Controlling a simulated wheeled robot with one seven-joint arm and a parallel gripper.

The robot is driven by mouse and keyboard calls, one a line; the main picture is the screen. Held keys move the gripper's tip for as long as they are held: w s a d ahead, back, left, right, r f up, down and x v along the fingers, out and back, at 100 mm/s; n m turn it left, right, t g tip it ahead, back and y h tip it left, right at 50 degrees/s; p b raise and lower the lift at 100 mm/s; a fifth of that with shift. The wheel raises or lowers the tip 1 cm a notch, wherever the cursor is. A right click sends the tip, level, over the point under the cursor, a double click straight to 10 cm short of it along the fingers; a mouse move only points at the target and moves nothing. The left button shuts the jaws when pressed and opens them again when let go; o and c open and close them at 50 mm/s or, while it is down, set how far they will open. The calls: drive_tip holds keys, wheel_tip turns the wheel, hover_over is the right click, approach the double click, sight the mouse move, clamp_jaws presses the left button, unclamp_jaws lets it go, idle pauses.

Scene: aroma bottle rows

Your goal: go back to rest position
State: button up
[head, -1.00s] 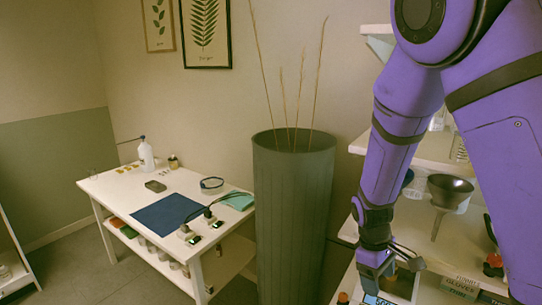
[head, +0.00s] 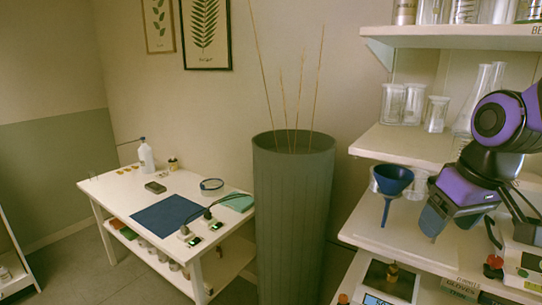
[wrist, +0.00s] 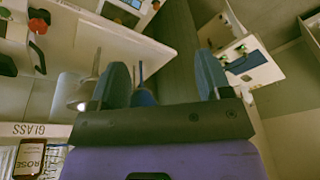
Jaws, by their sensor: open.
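One blue-grey finger (head: 434,221) shows clearly there; the other is hard to make out. In the wrist view my gripper (wrist: 162,80) has its two fingers wide apart, with nothing held between them. A small amber bottle (head: 392,271) stands upright on a scale (head: 375,300) at the bottom of the head view, apart from my gripper.
A blue funnel (head: 391,178) hangs left of my gripper. Glassware (head: 402,103) stands on the shelf above. A tall grey planter (head: 292,215) with thin sticks stands left of the shelves. A white table (head: 115,187) is farther left.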

drive_tip(key=s+d+r+m+t+h, duration=0.1)
drive_tip(key=s+r+m+t, duration=0.1)
drive_tip(key=s+r, duration=0.3)
drive_tip(key=shift+s+r+m+t, duration=0.3)
drive_tip(key=shift+s+r, duration=0.05)
drive_tip(key=shift+s, duration=1.4)
